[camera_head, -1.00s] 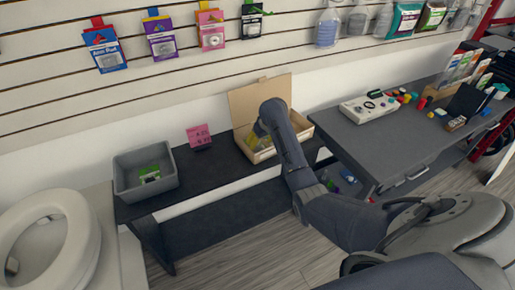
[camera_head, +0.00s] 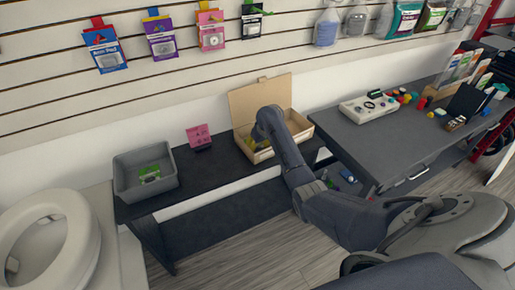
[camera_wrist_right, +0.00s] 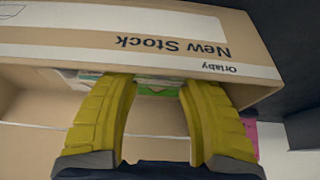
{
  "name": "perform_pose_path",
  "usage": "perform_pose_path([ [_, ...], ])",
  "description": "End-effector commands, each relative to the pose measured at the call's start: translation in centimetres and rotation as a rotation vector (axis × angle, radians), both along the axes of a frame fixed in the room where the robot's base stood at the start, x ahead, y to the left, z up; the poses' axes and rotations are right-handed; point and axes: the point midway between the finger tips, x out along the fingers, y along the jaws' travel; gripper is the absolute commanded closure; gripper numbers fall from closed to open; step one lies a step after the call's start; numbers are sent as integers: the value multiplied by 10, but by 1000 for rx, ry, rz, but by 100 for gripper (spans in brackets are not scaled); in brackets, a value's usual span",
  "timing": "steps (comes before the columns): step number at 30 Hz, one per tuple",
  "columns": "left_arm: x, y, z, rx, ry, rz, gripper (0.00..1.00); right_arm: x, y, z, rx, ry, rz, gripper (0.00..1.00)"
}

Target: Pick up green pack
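An open cardboard box (camera_head: 262,155) stands on the dark bench, its lid raised at the back. My right gripper (camera_head: 252,144) reaches into it, mostly hidden behind my arm. In the right wrist view my right gripper (camera_wrist_right: 158,85) has its yellow fingers spread apart. Beyond the fingertips, a pack with a green part (camera_wrist_right: 158,91) and pale packs lie in the box below its "New Stock" panel; I cannot tell whether the fingers touch them. Another green pack (camera_head: 149,172) lies in the grey bin at left. My left gripper is not in view.
The grey bin (camera_head: 128,186) stands left of the box, with a pink card (camera_head: 199,137) between them. A grey desk (camera_head: 385,140) with a control box (camera_head: 369,107) is at right. Packs hang on the slatted wall above. The bench between bin and box is mostly clear.

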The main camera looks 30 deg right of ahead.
Motion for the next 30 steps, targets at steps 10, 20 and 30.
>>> perform_pose_path([
  [10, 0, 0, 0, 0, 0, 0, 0, 0, 0, 0, 1, 1, 0, 84],
  [20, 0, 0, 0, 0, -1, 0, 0, 1, 1, 12, 2, -2, 0, 84],
  [30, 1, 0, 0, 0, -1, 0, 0, 1, 1, 67, 1, -5, 1, 84],
])
